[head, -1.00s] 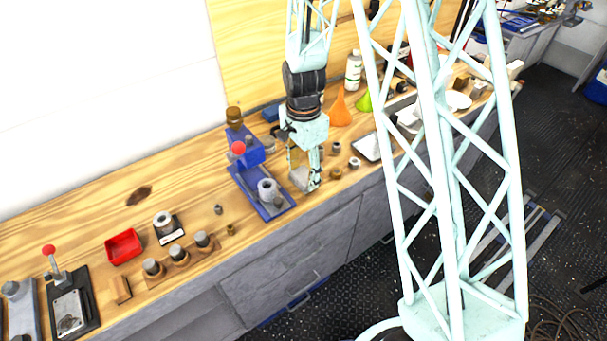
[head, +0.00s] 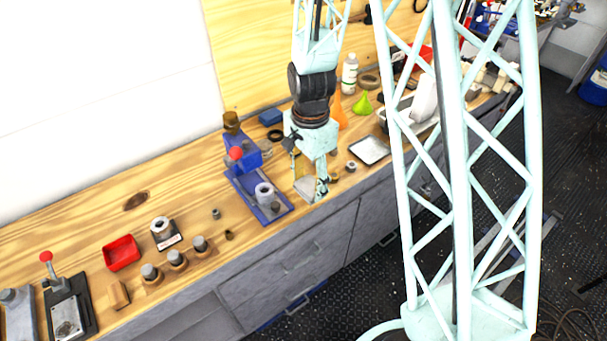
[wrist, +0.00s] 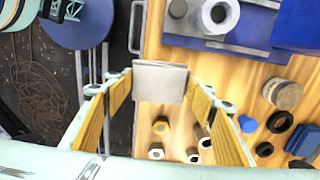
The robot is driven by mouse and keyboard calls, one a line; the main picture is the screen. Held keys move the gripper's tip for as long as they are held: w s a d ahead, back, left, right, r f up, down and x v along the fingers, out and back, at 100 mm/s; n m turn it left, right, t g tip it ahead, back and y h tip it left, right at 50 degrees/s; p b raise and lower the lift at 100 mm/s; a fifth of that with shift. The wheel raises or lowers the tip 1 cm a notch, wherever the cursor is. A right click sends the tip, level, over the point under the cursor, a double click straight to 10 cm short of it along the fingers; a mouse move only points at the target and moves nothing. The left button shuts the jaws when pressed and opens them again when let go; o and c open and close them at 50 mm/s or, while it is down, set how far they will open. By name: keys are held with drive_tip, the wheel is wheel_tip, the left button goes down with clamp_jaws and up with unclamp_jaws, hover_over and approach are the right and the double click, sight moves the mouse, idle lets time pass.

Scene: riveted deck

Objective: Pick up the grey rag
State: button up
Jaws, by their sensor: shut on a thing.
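The grey rag (wrist: 160,80) is a light grey, flat, squarish piece between my fingertips in the wrist view. In the head view the rag (head: 308,188) shows at the bench's front edge, partly hidden by my gripper (head: 321,184). My gripper (wrist: 160,90) points down, its yellow-padded fingers well apart and closed against the rag's two sides. I cannot tell whether the rag is clear of the bench top.
The blue press (head: 257,185) stands close left of my gripper. Small round metal parts (head: 351,166) and a white tray (head: 369,150) lie to its right. An orange funnel (head: 341,112) and white bottle (head: 349,74) stand behind. The bench drops off in front.

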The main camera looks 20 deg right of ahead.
drive_tip(key=s+d, duration=0.1)
drive_tip(key=s, duration=0.9)
drive_tip(key=shift+r, duration=0.45)
drive_tip(key=shift+o, duration=0.4)
drive_tip(key=w+r+m+p, duration=0.1)
drive_tip(key=w+p, duration=0.3)
drive_tip(key=w, duration=1.7)
drive_tip(key=w+a+r+m+p, duration=0.1)
drive_tip(key=w+p, duration=0.3)
drive_tip(key=w, duration=1.8)
drive_tip(key=shift+w+a+r+m+p, duration=0.2)
drive_tip(key=shift+a+r+m+p, duration=0.15)
drive_tip(key=shift+r+m, duration=0.25)
